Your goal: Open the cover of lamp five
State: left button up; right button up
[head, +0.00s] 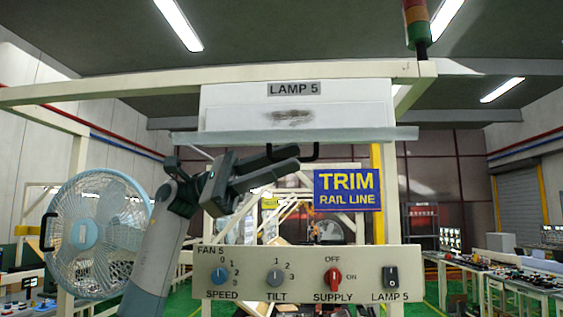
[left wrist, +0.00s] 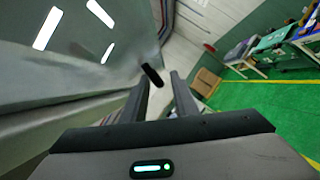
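Lamp five is a white box (head: 297,112) with a "LAMP 5" label, overhead in the middle of the head view. Its cover, a pale grey panel (head: 370,134), lies along the underside and looks closed. A black handle (head: 317,152) hangs below the panel, partly hidden by my left gripper (head: 298,158). The left gripper's two fingers point right, apart, close to the handle. In the left wrist view the fingers (left wrist: 162,85) are open, with the dark handle (left wrist: 152,75) near the gap at their tips. I cannot tell whether they touch it. My right gripper is not in view.
A control panel (head: 308,273) with knobs and a lamp switch stands below. A blue fan (head: 97,235) is at left. A TRIM RAIL LINE sign (head: 348,190) hangs right of my gripper. A beam (head: 130,88) crosses overhead.

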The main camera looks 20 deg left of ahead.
pick_arm(q)
jog(key=shift+a, duration=0.15)
jog(key=shift+a+f, duration=0.1)
jog(key=shift+a, duration=0.1)
jog(key=b+v, duration=0.4)
jog(key=v, duration=1.2)
jog(key=shift+a+b, duration=0.3)
jog(key=shift+a, duration=0.05)
jog(key=shift+w+f, duration=0.1)
